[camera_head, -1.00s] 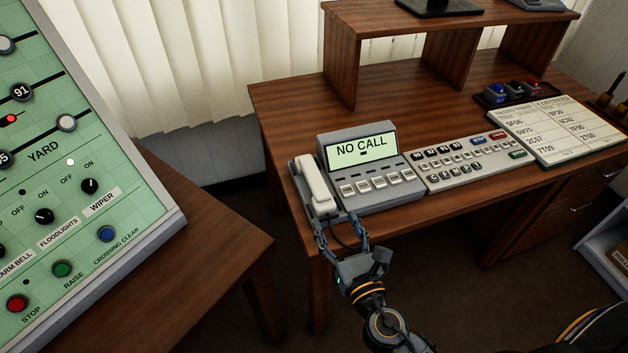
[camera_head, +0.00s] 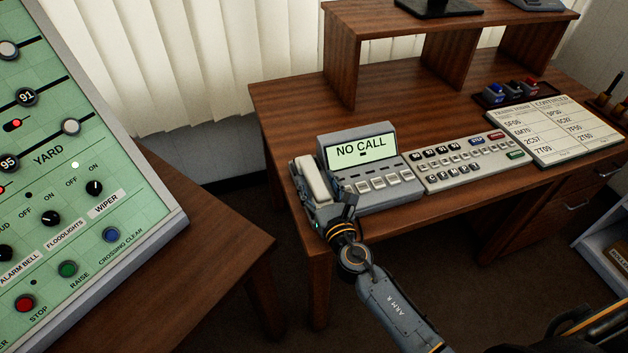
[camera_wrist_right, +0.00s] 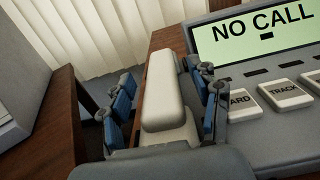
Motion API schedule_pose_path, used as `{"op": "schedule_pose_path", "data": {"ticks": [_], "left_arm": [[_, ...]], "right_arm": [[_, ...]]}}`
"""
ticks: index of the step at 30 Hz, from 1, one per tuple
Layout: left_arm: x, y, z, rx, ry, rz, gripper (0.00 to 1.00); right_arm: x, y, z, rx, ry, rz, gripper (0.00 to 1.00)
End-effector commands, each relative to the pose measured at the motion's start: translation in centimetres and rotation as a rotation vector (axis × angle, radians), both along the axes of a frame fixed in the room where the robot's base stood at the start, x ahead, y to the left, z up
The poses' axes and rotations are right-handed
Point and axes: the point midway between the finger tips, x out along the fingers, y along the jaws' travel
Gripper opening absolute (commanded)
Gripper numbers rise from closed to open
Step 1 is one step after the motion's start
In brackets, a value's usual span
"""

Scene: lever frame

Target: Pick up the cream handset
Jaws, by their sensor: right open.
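The cream handset (camera_head: 314,179) lies on the left side of the grey phone console (camera_head: 366,165), whose screen reads "NO CALL". My right gripper (camera_head: 325,195) is at the handset's near end. In the right wrist view, the handset (camera_wrist_right: 163,92) lies between the blue-padded fingers of my open right gripper (camera_wrist_right: 165,105), one side to its left and one to its right. A gap shows on the left side; on the right the fingers sit close, and I cannot tell if they touch. The handset's near end is partly hidden by the gripper. My left gripper is not in view.
The brown desk (camera_head: 290,100) carries a keypad panel (camera_head: 466,160) and a paper timetable board (camera_head: 555,131) to the right. A green control panel (camera_head: 75,190) stands at left. A raised wooden shelf (camera_head: 345,60) is at the back.

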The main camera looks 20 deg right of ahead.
Motion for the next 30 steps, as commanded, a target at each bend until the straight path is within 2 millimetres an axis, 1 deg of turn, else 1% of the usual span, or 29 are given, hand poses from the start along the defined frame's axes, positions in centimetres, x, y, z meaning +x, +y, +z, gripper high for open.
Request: {"op": "schedule_pose_path", "data": {"ticks": [2, 8, 9, 11, 12, 14, 15, 17, 18, 25, 30], "left_arm": [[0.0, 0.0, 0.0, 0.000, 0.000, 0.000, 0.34], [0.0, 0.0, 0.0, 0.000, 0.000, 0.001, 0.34], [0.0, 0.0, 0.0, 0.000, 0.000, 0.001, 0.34], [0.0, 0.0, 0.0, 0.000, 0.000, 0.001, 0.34], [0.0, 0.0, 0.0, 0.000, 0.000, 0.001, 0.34], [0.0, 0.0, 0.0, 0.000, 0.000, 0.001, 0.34], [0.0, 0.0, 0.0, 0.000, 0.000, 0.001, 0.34], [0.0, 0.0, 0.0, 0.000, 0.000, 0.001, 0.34], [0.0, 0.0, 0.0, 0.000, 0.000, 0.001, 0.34], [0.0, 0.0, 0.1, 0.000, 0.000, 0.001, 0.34], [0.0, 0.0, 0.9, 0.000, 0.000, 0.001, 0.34]], "right_arm": [[0.3, 0.0, 0.0, 0.000, 0.001, 0.000, 0.62], [0.3, 0.0, 0.0, 0.000, 0.001, 0.000, 0.62], [0.3, 0.0, 0.0, 0.000, 0.001, 0.000, 0.54], [0.3, 0.0, 0.0, 0.000, 0.001, 0.000, 0.42], [0.3, 0.0, 0.0, 0.000, 0.001, 0.000, 0.34], [0.3, 0.0, 0.0, 0.000, 0.001, 0.000, 0.21], [0.3, 0.0, 0.0, 0.000, 0.001, 0.000, 0.13], [0.3, 0.0, 0.0, 0.000, 0.001, -0.001, 0.01], [0.3, 0.0, 0.0, 0.000, -0.001, -0.001, 0.00], [0.3, 0.0, 0.1, 0.000, -0.001, -0.001, 0.00], [0.3, 0.0, 1.1, -0.001, -0.002, -0.001, 0.00]]}}
